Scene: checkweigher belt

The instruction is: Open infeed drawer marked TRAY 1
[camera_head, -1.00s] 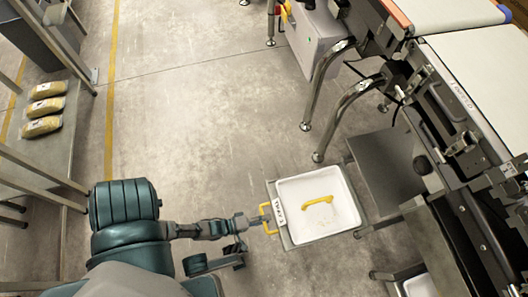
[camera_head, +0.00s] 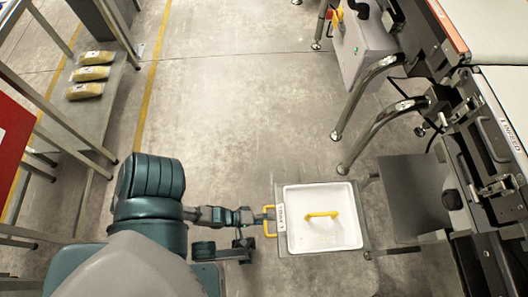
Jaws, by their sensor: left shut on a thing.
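A drawer (camera_head: 273,243) with a white tray (camera_head: 303,240) in it stands out to the left of the machine, low over the floor. A yellow handle (camera_head: 266,228) is on its left front, beside a small white label (camera_head: 281,218) with turned, hard-to-read lettering. My left gripper (camera_head: 263,217) is shut on this handle; its fingertips are small and partly hidden there. My right gripper is not in view.
The checkweigher's frame with an INFEED sign (camera_head: 508,134) is at the right. Bent metal legs (camera_head: 375,130) stand behind the drawer. A rack with yellowish packs (camera_head: 92,73) is at the left. The floor (camera_head: 235,110) between is clear.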

